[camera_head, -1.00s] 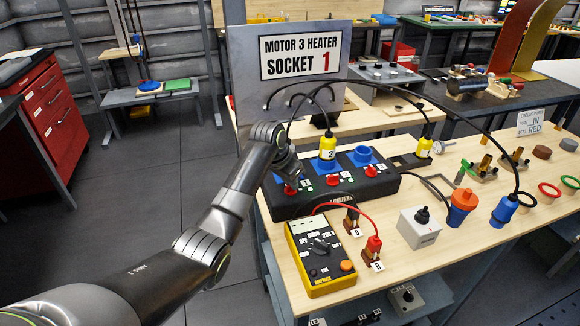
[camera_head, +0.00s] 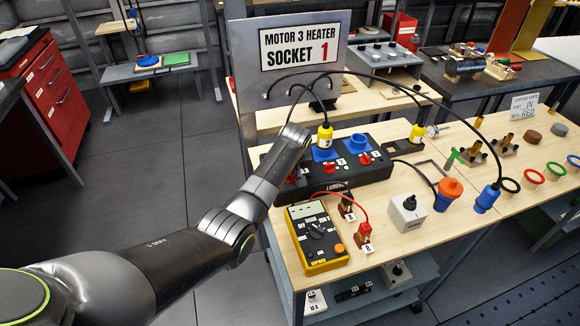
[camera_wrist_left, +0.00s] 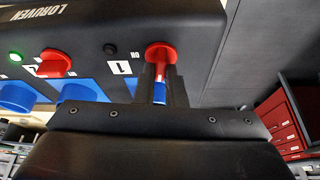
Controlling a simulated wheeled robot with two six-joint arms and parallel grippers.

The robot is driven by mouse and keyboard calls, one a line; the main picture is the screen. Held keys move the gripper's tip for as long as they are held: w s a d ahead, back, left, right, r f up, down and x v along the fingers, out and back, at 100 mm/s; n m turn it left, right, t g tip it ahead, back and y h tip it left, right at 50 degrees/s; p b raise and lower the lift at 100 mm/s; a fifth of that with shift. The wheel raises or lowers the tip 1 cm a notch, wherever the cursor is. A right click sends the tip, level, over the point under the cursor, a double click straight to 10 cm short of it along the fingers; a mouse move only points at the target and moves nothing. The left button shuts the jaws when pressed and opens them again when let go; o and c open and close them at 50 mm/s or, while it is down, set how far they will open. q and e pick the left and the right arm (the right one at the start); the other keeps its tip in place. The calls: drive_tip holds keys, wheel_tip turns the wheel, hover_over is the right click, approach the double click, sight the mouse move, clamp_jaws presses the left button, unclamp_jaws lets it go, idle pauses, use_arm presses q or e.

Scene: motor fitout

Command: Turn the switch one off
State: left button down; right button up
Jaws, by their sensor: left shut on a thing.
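The black socket box (camera_head: 345,184) lies on the wooden bench, with red rotary switches and blue sockets on top. Switch one (camera_wrist_left: 160,54), a red knob beside the label "1", is at the box's left end in the head view. My left gripper (camera_wrist_left: 160,84) is shut on its handle, a finger on each side; a blue strip shows between the fingers. In the head view my arm mostly hides this knob. The small lamp (camera_wrist_left: 109,48) near it looks dark. Another red switch (camera_wrist_left: 56,63) has a lit green lamp (camera_wrist_left: 15,57) beside it. My right gripper is not in view.
A yellow plug (camera_head: 325,136) with a black cable stands in a blue socket close to my left gripper. A yellow meter (camera_head: 316,238) lies in front of the box. The sign (camera_head: 300,52) reading "SOCKET 1" stands behind. The floor at the left is clear.

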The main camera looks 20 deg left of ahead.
use_arm(q)
drive_tip(key=shift+n+y, duration=0.4)
drive_tip(key=shift+n, duration=0.5)
drive_tip(key=c, duration=1.5)
unclamp_jaws()
drive_tip(key=shift+r, duration=0.1)
drive_tip(key=shift+s+d+r, duration=0.15)
drive_tip(key=shift+r, duration=0.45)
drive_tip(key=b+v, duration=0.2)
drive_tip(key=v, duration=1.4)
